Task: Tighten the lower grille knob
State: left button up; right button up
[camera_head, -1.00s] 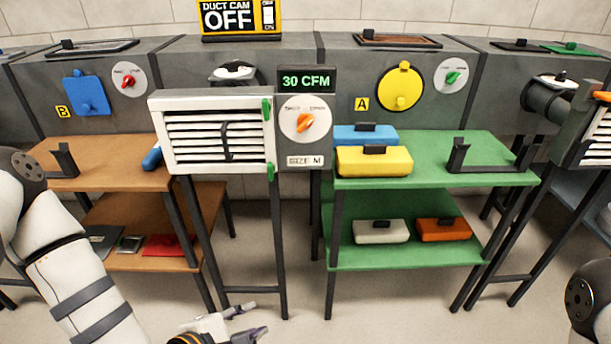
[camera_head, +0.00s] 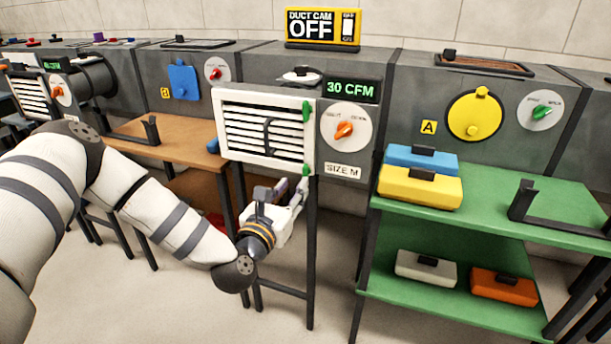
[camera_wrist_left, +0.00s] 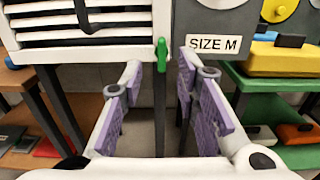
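The white louvred grille (camera_head: 222,128) is on the grey duct unit. Its lower green knob (camera_head: 306,169) is at the bottom right corner, and the upper green knob (camera_head: 306,111) is above it. In the left wrist view the lower knob (camera_wrist_left: 162,54) looks long and upright, ahead of and between my fingers. My left gripper (camera_head: 284,190) is just below the lower knob in the head view. In the wrist view its purple-padded fingers (camera_wrist_left: 160,92) are wide apart with nothing between them. They appear apart from the knob. My right gripper is out of view.
An orange dial (camera_head: 345,130) and a "SIZE M" label (camera_head: 343,170) sit right of the grille. The green shelf (camera_head: 480,195) with coloured cases is to the right, the brown table (camera_head: 180,147) to the left. Thin black legs stand under the grille unit.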

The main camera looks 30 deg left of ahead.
aim_at(303, 173)
pick_arm(q)
jog(key=x, duration=0.6)
jog(key=shift+w, duration=0.35)
grip_shut()
